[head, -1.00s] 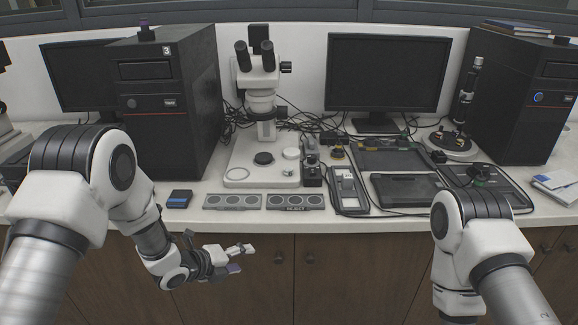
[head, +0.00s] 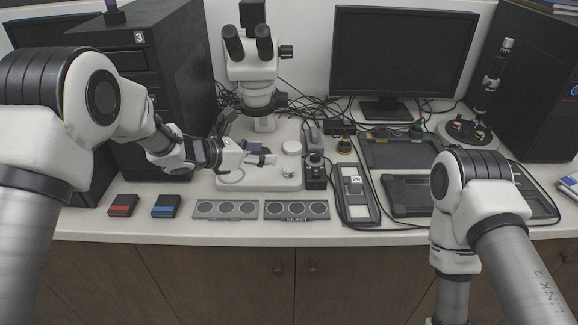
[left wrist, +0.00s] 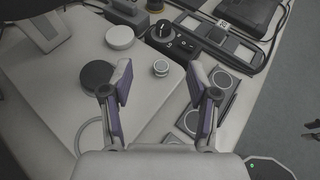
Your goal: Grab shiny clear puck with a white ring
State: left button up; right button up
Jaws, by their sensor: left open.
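The small shiny puck with a pale ring (left wrist: 161,68) stands on the microscope's white base plate in the left wrist view. It also shows near the plate's front right in the head view (head: 288,172). My left gripper (left wrist: 158,82) is open, its two purple-padded fingers spread; in that view the puck appears between and just beyond the fingertips, nearer the right one. Nothing is held. In the head view the left gripper (head: 268,155) is over the base plate. My right gripper is out of view.
A black disc (left wrist: 97,75) lies left of the left finger, and a white disc (left wrist: 120,37) lies farther back. A black control box (head: 315,173) stands right of the plate (head: 235,183). The microscope (head: 252,65) rises behind. Two trays with round wells (head: 226,209) lie in front.

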pick_arm(q)
jog(key=b, duration=0.6)
send_near(287, 170)
jog(key=shift+w+d+f, duration=0.5)
jog(key=shift+w+f, duration=0.1)
jog(key=shift+f, duration=0.2)
jog(key=x, duration=0.2)
jog(key=p+x, duration=0.1)
jog(key=x, duration=0.1)
jog(key=r+p+x, duration=0.1)
jog(key=x, duration=0.2)
jog(key=shift+s+d, duration=0.1)
jog(key=shift+d, duration=0.2)
jog(key=shift+w+d+f, duration=0.2)
jog(key=shift+f, duration=0.05)
jog(key=c, duration=1.1)
